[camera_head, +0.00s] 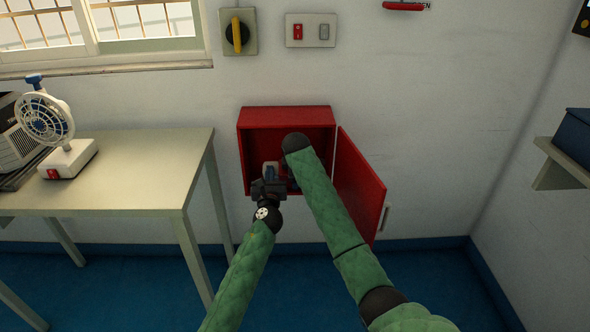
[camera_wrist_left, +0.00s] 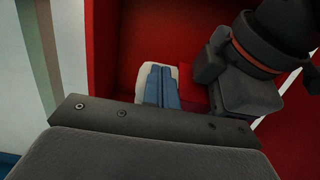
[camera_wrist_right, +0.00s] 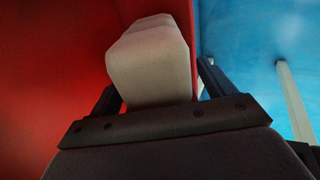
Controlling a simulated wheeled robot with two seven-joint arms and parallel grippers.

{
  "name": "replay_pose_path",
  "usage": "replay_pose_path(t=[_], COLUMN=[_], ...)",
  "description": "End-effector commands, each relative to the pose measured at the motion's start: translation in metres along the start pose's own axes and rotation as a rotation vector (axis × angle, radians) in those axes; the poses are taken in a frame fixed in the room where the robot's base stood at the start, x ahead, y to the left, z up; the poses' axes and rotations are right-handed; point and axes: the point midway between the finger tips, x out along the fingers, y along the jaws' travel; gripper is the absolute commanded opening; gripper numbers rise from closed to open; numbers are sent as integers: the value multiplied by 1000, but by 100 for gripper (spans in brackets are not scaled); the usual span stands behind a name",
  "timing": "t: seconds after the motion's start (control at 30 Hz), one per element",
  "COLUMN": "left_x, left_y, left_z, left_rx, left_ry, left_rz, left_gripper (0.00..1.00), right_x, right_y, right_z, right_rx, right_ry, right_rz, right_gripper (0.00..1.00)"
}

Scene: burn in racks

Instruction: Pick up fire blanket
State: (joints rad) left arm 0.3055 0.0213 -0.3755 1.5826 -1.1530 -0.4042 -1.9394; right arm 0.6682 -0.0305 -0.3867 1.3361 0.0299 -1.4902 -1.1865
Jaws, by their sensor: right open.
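A pale block, apparently the folded fire blanket (camera_head: 271,165), stands inside the open red wall cabinet (camera_head: 285,115). It shows in the left wrist view (camera_wrist_left: 144,82) behind my left fingertips, and in the right wrist view (camera_wrist_right: 150,60). My left gripper (camera_head: 269,179) is at the cabinet's front left, its two bluish fingers (camera_wrist_left: 162,85) side by side in front of the block; contact cannot be told. My right gripper (camera_wrist_right: 158,95) is open, with one dark finger at each side of the block. In the head view my right forearm largely hides that hand.
The cabinet's red door (camera_head: 358,185) stands open to the right, beside my right arm. A table (camera_head: 130,180) with a white fan (camera_head: 60,130) is at the left. A shelf (camera_head: 560,168) with a blue box juts from the right wall. Blue floor lies below.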

Motion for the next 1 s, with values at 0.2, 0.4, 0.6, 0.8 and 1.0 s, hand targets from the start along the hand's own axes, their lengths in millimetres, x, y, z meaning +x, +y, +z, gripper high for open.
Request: replay_pose_path(t=[0.2, 0.4, 0.6, 0.8, 1.0], left_x=[-4, -4, -4, -2, -1], left_y=[1, 1, 1, 2, 1], left_z=[-16, -16, -16, -9, -2], left_rx=[3, 3, 3, 5, 3], left_ry=[20, 20, 20, 18, 17], left_rz=[2, 2, 2, 2, 2], left_gripper=[0, 0, 0, 0, 0], right_x=[3, 3, 3, 3, 4], right_y=[-1, -1, -1, -1, -2], right_z=[0, 0, 0, 0, 0], right_rx=[0, 0, -1, -1, -1], right_ry=[0, 0, 0, 0, 0], right_rz=[0, 0, -1, -1, -2], right_gripper=[82, 60, 21, 19, 19])
